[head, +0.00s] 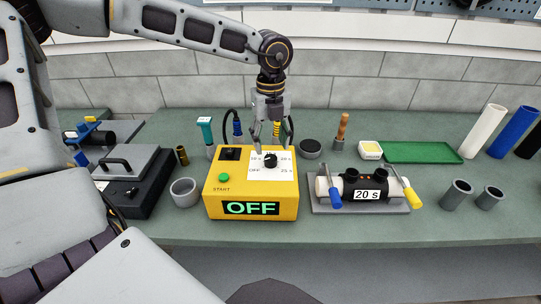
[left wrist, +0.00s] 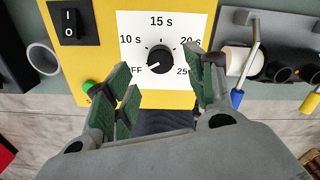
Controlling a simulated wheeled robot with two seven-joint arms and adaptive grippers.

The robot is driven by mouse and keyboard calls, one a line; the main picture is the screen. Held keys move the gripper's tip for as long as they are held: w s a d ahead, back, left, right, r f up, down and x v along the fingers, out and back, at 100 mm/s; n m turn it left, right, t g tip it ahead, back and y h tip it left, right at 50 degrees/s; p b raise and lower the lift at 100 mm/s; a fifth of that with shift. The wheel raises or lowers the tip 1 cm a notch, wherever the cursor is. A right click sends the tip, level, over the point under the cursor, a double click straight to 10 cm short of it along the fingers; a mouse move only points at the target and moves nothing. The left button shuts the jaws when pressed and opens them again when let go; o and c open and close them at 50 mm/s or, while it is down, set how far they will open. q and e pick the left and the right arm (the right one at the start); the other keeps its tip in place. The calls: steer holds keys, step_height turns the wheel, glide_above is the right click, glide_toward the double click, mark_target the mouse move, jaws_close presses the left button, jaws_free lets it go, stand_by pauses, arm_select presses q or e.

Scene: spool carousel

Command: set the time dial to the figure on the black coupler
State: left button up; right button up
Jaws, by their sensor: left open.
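The time dial (head: 271,160) is a black knob on the white panel of the yellow box (head: 213,196). In the left wrist view the dial (left wrist: 160,60) has marks OFF, 10 s, 15 s, 20 s and 25 s, and its white pointer is toward OFF. The box display (head: 250,208) reads OFF. The black coupler (head: 351,184) sits on a white pipe in a clamp stand, and its label reads 20 s. My left gripper (head: 266,142) is open and points down just above the dial. In the left wrist view its green-padded fingers (left wrist: 161,75) are on either side of the knob, with nothing between them gripped.
The box also has a green START button (head: 224,177) and a black rocker switch (head: 230,154). Blue and yellow clamp handles (head: 411,198) stand at the right. A grey ring (head: 184,192) and a black machine (head: 130,185) are at the left. A green tray (head: 420,153) lies behind.

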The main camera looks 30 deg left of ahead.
mark_target(270, 157)
arm_select(q)
steer(key=shift+f, duration=2.9)
arm_select(e)
steer(key=shift+s+r, duration=0.1)
steer(key=shift+s, duration=0.2)
arm_select(q)
steer(key=c, duration=1)
steer(key=shift+c, duration=0.2)
arm_select(e)
steer(key=shift+a, duration=0.1)
steer(key=shift+f, duration=0.25)
